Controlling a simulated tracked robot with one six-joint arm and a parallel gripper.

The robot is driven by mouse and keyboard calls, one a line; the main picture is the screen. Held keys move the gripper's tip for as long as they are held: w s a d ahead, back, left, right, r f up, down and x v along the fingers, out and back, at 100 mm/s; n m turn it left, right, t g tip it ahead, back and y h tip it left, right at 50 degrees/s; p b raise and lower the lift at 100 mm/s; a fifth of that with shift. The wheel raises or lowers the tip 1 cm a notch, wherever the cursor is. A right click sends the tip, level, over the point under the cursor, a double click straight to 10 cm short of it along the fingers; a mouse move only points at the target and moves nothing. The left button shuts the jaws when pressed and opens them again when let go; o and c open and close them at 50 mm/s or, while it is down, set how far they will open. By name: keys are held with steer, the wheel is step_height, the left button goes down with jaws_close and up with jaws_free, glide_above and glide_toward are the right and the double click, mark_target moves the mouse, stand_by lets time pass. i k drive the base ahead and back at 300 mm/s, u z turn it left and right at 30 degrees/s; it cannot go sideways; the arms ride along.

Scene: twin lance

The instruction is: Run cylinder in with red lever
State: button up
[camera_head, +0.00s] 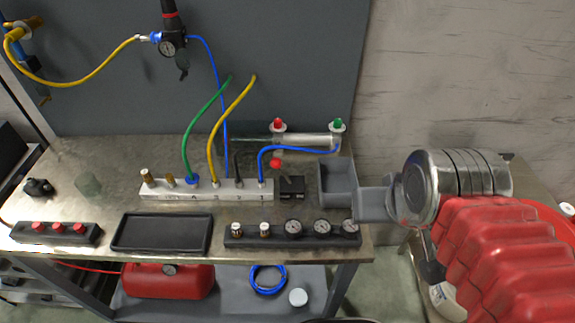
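The cylinder (305,140) is a silver horizontal tube at the back right of the bench. It has a red-capped fitting (277,125) on its left and a green-capped fitting (338,126) on its right. The red lever (276,163) is a red ball knob beside a small black valve block (291,186), in front of the cylinder. My gripper (368,205) is at the bench's right edge, to the right of the valve block and apart from the lever. Its fingers are seen edge-on, so I cannot tell whether they are open.
A white manifold (205,190) with coloured hoses is left of the lever. A black gauge strip (290,240) and black tray (160,250) lie along the front.

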mark_target(276, 163)
steer(key=z, duration=0.05)
steer(key=k, duration=1.05)
steer(key=u, duration=0.4)
steer(key=i, duration=1)
